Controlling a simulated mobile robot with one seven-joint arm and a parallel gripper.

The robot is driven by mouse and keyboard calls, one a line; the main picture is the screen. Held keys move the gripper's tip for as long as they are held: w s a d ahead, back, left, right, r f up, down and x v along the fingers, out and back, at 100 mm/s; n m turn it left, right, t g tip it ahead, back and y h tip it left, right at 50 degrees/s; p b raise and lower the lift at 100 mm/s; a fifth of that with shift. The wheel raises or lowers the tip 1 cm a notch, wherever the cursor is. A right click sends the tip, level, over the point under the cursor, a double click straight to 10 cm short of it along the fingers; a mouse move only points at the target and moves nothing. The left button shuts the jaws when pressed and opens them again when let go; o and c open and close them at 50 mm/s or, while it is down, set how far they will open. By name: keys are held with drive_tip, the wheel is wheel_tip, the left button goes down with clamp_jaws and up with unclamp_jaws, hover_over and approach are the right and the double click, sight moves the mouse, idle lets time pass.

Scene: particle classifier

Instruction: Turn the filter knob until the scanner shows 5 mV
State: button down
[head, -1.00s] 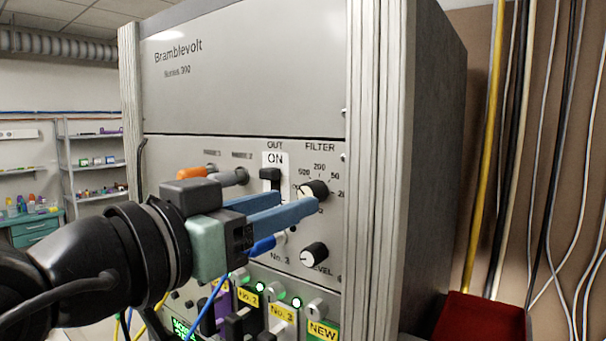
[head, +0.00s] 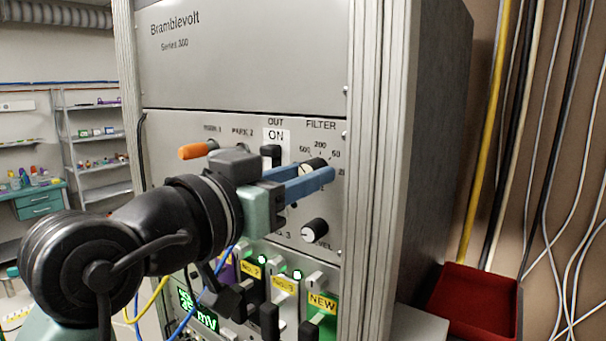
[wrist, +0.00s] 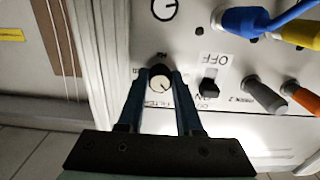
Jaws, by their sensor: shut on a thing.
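The filter knob (head: 314,163), black with a pale face, is on the grey panel under the FILTER label with its number marks. My gripper (head: 325,174) reaches it from the left, its blue fingers hiding the lower part of the knob. In the wrist view my gripper (wrist: 158,74) has one finger on each side of the filter knob (wrist: 160,86), shut on it, and a pointer line shows on its face. The green scanner display (head: 198,310) is at lower left, partly hidden by my arm; it shows "mV", but I cannot read the digits surely.
The level knob (head: 314,232) is just below my fingers. The black ON switch (head: 270,153) and orange plug (head: 197,151) are to the left. Cables and labelled modules are below. A red bin (head: 478,302) stands at right.

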drive_tip(key=shift+m+b, duration=0.3)
drive_tip(key=shift+b, duration=0.15)
drive_tip(key=m+b, duration=0.7)
drive_tip(key=m, duration=0.1)
drive_tip(key=shift+b, duration=0.3)
drive_tip(key=shift+r, duration=0.1)
drive_tip(key=c, duration=0.8)
unclamp_jaws()
drive_tip(key=shift+c, duration=0.2)
